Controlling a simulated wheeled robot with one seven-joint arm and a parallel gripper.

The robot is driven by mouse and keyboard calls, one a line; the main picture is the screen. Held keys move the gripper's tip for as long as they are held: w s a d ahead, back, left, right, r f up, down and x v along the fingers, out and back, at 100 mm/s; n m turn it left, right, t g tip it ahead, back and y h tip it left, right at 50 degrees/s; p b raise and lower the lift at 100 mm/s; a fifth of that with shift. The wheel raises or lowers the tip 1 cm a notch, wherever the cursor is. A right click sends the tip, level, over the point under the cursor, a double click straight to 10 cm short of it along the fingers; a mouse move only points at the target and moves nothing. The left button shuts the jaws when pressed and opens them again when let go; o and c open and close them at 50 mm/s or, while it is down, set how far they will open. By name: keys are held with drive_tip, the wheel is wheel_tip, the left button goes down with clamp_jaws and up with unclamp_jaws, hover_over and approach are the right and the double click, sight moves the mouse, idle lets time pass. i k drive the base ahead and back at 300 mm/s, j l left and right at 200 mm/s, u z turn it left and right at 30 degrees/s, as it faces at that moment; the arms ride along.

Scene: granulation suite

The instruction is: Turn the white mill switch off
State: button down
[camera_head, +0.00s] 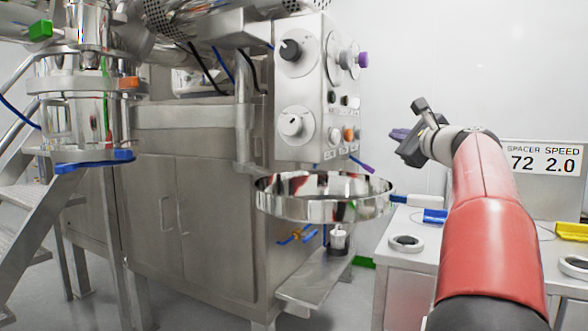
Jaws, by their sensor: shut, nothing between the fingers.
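The white switch (293,124) is a round white knob on a pale disc, low on the front face of the steel control box (310,90). A black knob (290,49) on a similar disc sits above it on the same face. My gripper (403,143) is right of the control box and apart from it, at the end of my red arm. It is shut and holds nothing. Its fingers are small and partly hidden by its own body. The knob's marks are too small to read.
A round steel pan (323,205) sits below the control box. Small buttons and a purple knob (362,59) are on the box's right side. A white bench (405,272) with rings stands at right, near a display sign (543,159). Steel cabinets (180,200) fill the left.

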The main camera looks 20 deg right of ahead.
sight(289, 125)
drive_tip(key=k+j, duration=0.15)
drive_tip(key=k, duration=0.85)
